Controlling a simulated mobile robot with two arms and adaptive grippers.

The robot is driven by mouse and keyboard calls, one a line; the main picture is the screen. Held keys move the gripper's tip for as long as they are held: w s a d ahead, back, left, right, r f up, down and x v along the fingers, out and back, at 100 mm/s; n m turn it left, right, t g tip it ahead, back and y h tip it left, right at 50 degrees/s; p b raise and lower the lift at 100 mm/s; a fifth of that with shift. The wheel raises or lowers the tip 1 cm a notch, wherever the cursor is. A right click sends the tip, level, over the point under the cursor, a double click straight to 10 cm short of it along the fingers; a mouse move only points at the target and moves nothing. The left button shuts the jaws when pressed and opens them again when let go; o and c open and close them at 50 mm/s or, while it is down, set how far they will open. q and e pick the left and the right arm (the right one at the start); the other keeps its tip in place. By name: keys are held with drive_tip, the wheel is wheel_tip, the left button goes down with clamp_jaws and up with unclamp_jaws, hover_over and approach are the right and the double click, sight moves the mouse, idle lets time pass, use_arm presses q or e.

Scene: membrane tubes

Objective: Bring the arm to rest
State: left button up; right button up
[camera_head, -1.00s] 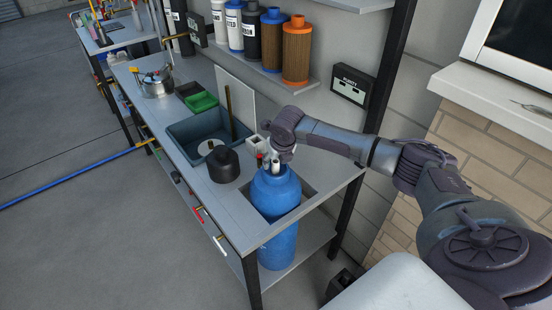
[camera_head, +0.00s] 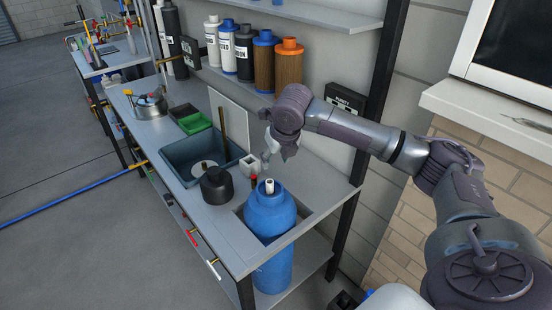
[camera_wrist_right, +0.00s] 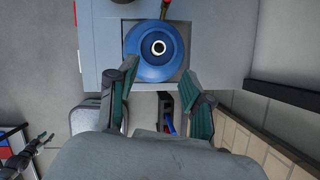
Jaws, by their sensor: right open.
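My right gripper (camera_head: 271,150) hangs above the bench behind the blue vessel in the head view, held by my right arm from the right. In the right wrist view the fingers of the gripper (camera_wrist_right: 165,85) stand apart with nothing between them. The blue vessel (camera_head: 270,213) stands upright in a cutout at the bench's near end, with a white tube end (camera_head: 269,186) at its top.
The grey bench (camera_head: 225,228) holds a black jar (camera_head: 218,186), a sink basin (camera_head: 180,160), a green tray (camera_head: 195,123) and a white block (camera_head: 252,163). Filter cartridges (camera_head: 289,66) stand on a wall shelf behind. A window sill (camera_head: 495,105) is at right. Floor at left is mostly clear.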

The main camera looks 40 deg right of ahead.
idle(0.4)
drive_tip(key=s+a+f+m+y, duration=0.1)
drive_tip(key=s+a+f+m, duration=0.35)
drive_tip(key=a+f, duration=0.55)
drive_tip(key=s+a+f+m+y, duration=0.1)
drive_tip(key=s+a+f+m, duration=0.3)
drive_tip(key=s+m, duration=0.45)
drive_tip(key=s+a+f+m+y, duration=0.1)
drive_tip(key=s+a+f+m, duration=0.1)
drive_tip(key=s+a+m, duration=0.6)
drive_tip(key=s+d+f+m+g+h, duration=0.1)
drive_tip(key=s+d+f+m+h, duration=0.1)
drive_tip(key=s+d+m, duration=0.65)
drive_tip(key=s+a+f+m+g, duration=0.1)
drive_tip(key=s+f, duration=0.1)
drive_tip(key=f, duration=1.2)
drive_tip(key=s+a+f+m, duration=0.1)
drive_tip(key=a+f, duration=0.1)
drive_tip(key=f, duration=1.1)
drive_tip(key=s+d+f+g, duration=0.1)
drive_tip(key=s+d+f, duration=0.2)
drive_tip(key=s+f, duration=1.1)
drive_tip(key=shift+s+f+g, duration=0.25)
drive_tip(key=shift+s+g, duration=0.05)
drive_tip(key=shift+s, duration=0.6)
